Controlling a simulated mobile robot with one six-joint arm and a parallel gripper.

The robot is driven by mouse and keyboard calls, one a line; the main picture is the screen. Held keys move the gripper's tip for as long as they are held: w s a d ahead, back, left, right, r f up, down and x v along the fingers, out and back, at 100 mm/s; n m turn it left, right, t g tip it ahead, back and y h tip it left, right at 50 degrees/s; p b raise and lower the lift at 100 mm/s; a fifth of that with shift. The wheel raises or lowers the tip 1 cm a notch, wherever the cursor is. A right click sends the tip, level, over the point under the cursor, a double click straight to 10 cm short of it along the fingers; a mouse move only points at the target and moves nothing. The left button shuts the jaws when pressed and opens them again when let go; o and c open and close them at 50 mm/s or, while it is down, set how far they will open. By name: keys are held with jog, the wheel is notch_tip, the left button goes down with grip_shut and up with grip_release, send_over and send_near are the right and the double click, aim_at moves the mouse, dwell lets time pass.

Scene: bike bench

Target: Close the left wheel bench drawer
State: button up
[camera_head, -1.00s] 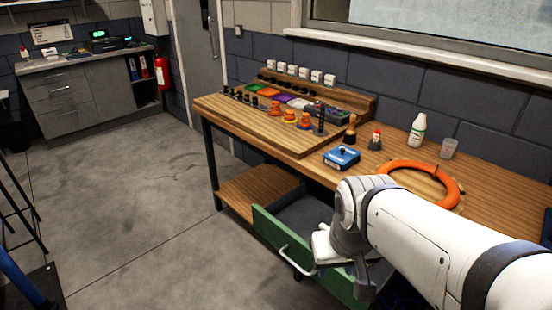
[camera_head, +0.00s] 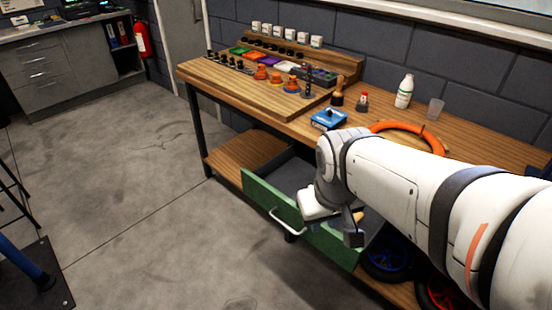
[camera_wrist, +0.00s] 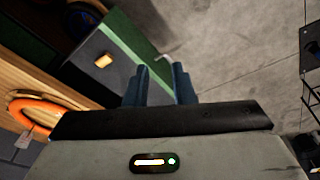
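The bench drawer with a green front (camera_head: 262,196) stands pulled out under the wooden bench, its dark inside showing. Its pale bar handle (camera_head: 287,222) is on the outer face. My gripper (camera_head: 352,228) is over the right part of the drawer front, partly hidden by my own wrist.
A small tan block (camera_wrist: 103,61) lies in the drawer. The bench top (camera_head: 300,125) holds an orange ring (camera_head: 425,135), a blue box (camera_head: 328,119) and a white bottle (camera_head: 404,92). Wheels (camera_head: 386,262) stand below at right. The floor (camera_head: 130,190) at left is clear.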

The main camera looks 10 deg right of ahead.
jog(key=w+f+n, duration=0.2)
jog(key=w+n, duration=0.1)
jog(key=w+f+n+h, duration=0.1)
jog(key=w+f+n, duration=0.1)
jog(key=n, duration=0.2)
jog(key=w+f+n+h, duration=0.1)
jog(key=w+f+n, duration=0.1)
jog(key=w+n, duration=0.1)
jog(key=shift+w+a+n, duration=0.2)
jog(key=shift+w+n, duration=0.15)
jog(key=shift+n, duration=0.35)
grip_shut()
jog(key=n+h, duration=0.1)
jog(key=n, duration=1.2)
send_near(296, 229)
jog(key=b+x, duration=0.1)
jog(key=x, duration=0.1)
jog(key=b+x, duration=0.2)
jog(key=shift+s, duration=0.25)
jog(key=shift+w, duration=0.1)
